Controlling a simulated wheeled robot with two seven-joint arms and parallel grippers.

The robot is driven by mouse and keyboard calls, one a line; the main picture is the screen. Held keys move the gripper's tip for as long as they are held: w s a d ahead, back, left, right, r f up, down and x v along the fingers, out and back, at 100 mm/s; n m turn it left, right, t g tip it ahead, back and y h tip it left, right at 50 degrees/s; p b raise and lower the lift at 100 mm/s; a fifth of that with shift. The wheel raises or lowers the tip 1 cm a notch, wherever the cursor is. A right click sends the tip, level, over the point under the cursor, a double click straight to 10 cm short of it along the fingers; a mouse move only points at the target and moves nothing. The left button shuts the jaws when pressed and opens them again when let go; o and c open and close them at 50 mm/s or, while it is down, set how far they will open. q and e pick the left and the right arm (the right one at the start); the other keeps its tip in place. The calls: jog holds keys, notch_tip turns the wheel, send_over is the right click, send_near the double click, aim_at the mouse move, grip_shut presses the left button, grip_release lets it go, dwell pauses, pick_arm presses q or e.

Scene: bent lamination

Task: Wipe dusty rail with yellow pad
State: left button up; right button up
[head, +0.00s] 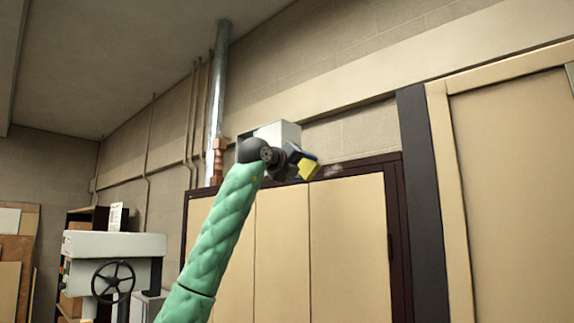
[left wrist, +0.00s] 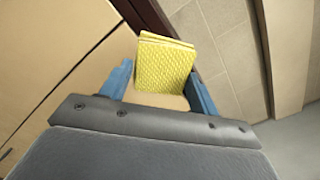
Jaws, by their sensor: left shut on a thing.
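The yellow pad (head: 308,168) is held in my left gripper (head: 296,163), up at the top of the cabinet. In the left wrist view the textured pad (left wrist: 165,62) sits between the two blue fingers of the left gripper (left wrist: 160,70), which is shut on it. The dark brown top rail (head: 362,163) of the cabinet has a pale dusty patch just right of the pad. The rail (left wrist: 143,14) also shows behind the pad in the left wrist view. Whether the pad touches the rail I cannot tell. My right gripper is not in view.
Beige cabinet doors (head: 345,245) lie below the rail. A white box (head: 283,132) shows behind my left wrist, above the cabinet. A metal pipe (head: 216,95) rises behind. A machine with a handwheel (head: 113,282) stands at lower left. A framed beige panel (head: 515,180) is on the right.

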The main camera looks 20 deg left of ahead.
pick_arm(q)
jog(key=shift+p+x, duration=0.8)
jog(key=shift+x, duration=0.25)
jog(key=shift+p+x, duration=0.6)
jog(key=shift+x, duration=0.25)
jog(key=shift+p+x, duration=0.6)
jog(key=shift+x, duration=0.35)
jog(key=shift+w, duration=0.1)
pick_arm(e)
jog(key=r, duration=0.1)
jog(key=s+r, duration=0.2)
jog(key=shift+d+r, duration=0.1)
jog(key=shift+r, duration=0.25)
pick_arm(q)
jog(key=shift+w+d, duration=0.1)
jog(key=shift+w, duration=0.1)
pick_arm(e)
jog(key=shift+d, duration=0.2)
pick_arm(q)
jog(key=shift+w+d, duration=0.1)
jog(key=shift+w, duration=0.15)
jog(key=shift+w+d, duration=0.15)
jog(key=shift+w, duration=0.3)
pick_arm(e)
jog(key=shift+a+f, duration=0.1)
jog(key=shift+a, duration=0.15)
pick_arm(q)
jog(key=shift+d, duration=0.1)
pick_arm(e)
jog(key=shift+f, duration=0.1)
